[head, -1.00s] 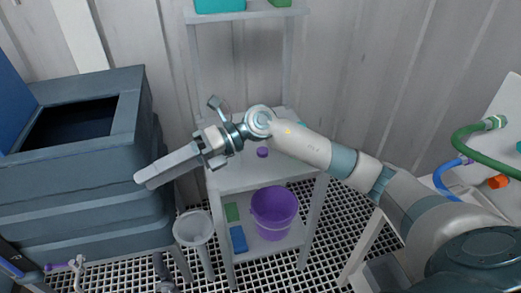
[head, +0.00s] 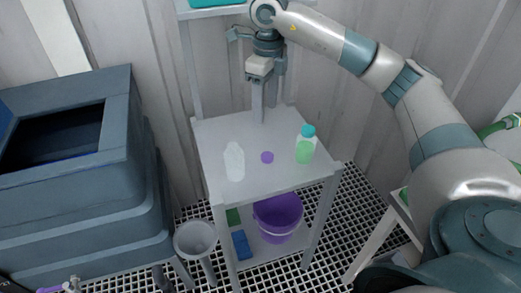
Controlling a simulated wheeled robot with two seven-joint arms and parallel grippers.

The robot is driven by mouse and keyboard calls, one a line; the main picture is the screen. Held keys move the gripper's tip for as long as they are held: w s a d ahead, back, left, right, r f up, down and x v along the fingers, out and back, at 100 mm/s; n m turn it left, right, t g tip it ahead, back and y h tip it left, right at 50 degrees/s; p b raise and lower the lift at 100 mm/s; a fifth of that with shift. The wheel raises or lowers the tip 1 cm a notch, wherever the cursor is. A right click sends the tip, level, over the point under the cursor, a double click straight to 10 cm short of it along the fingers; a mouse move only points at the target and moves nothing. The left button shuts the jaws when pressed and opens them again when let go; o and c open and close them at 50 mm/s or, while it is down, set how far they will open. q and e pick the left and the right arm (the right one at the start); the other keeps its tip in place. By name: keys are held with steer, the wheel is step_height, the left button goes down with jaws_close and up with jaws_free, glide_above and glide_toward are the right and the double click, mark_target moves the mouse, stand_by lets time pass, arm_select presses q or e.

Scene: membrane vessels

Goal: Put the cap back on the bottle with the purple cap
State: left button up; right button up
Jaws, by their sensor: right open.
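A small purple cap (head: 267,157) lies on the top of a grey shelf stand (head: 250,187). To its left a whitish bottle (head: 235,163) stands upright; its narrow top shows no coloured cap. My right gripper (head: 258,118) points down over the back part of the stand top, behind the cap and the bottle, and holds nothing that I can see. Its fingers overlap from this angle, and its height above the surface is hard to judge. My left gripper is not in view.
A bottle with green contents and a teal cap (head: 307,132) stands right of the purple cap. A purple bucket (head: 278,215) and a blue item (head: 241,245) are on the lower shelf. A large dark blue tank (head: 80,200) stands at left, a grey funnel (head: 195,238) beside the stand.

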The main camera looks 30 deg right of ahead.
steer(key=shift+s+d+r, duration=0.1)
steer(key=shift+d+r, duration=0.15)
steer(key=shift+d, duration=0.1)
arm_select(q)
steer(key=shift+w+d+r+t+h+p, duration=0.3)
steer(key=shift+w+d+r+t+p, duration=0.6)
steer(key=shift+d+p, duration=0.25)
arm_select(e)
glide_above(267, 155)
step_height(267, 155, down, 12)
steer(key=shift+f, duration=0.15)
